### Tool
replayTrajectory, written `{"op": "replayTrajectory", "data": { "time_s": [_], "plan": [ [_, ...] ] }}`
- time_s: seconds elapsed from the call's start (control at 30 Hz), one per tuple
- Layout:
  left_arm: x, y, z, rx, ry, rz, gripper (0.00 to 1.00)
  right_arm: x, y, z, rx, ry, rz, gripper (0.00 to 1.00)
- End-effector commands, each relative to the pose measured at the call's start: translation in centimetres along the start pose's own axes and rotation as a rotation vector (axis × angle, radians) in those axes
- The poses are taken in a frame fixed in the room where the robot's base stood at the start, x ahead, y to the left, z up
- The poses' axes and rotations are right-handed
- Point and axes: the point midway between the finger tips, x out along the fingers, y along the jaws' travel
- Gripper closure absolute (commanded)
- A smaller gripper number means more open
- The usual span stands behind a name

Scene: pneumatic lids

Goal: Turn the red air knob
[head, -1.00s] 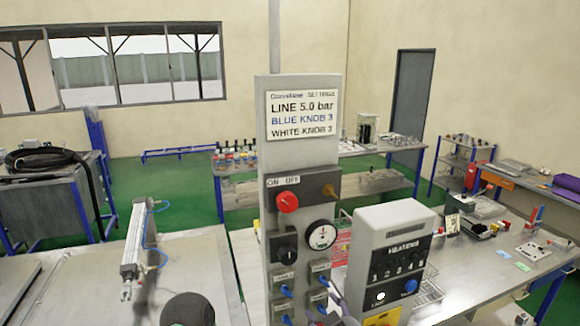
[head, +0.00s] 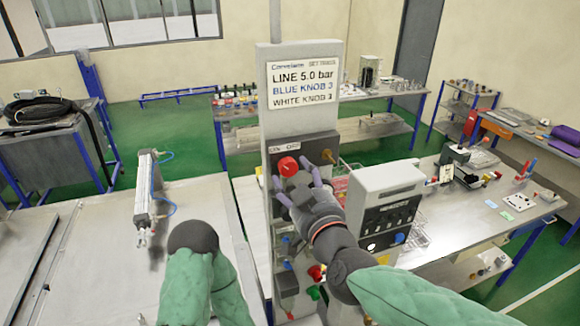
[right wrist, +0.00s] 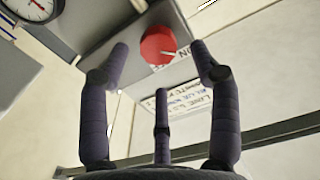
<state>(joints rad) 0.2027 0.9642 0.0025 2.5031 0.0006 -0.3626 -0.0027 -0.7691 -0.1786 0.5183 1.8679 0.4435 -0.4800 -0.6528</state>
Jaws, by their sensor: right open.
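The red air knob (head: 287,167) is a round red knob on the dark box of the grey control column (head: 300,120). It sits beside an ON/OFF label. My right gripper (head: 296,178) has its purple fingers spread at the box, just below and right of the knob. In the right wrist view, the knob (right wrist: 158,45) shows between and beyond the spread fingertips (right wrist: 160,65). A gap shows between the fingers and the knob. A white mark shows on the knob's face. My left arm shows at bottom left, but its gripper does not.
A sign (head: 302,85) is above the box. An orange knob (head: 328,157) is right of the red knob. A heater unit (head: 385,205) stands close to my right forearm. A gauge (right wrist: 30,8) shows in the right wrist view. An air cylinder (head: 145,190) lies on the left bench.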

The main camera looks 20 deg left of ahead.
Motion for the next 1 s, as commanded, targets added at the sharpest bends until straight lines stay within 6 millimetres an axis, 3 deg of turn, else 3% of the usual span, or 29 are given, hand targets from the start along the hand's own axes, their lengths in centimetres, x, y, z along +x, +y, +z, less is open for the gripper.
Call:
{"op": "replayTrajectory", "data": {
  "time_s": [0.1,0.3,0.7,0.77,0.9,0.93,1.0],
  "plan": [
    [-0.4,0.1,0.0,0.000,0.000,0.000,1.00,1.9,0.0,0.0,-0.001,-0.002,0.001,0.37],
    [-0.7,0.2,0.0,0.000,0.000,0.000,1.00,3.8,0.1,0.0,0.000,-0.001,0.001,0.37],
    [-0.7,0.3,0.0,0.000,0.000,0.000,1.00,4.4,0.0,0.0,0.000,0.000,0.000,0.37],
    [-0.7,0.3,0.0,0.000,0.000,0.000,1.00,4.4,0.0,0.0,0.000,0.000,0.000,0.49],
    [-0.7,0.3,0.0,0.000,0.000,0.000,1.00,4.4,0.0,-0.1,0.000,0.001,0.000,0.88],
    [-0.7,0.3,0.0,0.000,0.000,0.000,1.00,4.4,0.0,-0.1,0.000,0.001,0.000,0.93],
    [-0.7,0.3,0.0,0.000,0.000,0.000,1.00,4.4,0.0,-0.2,0.000,0.003,0.001,0.93]
  ]
}}
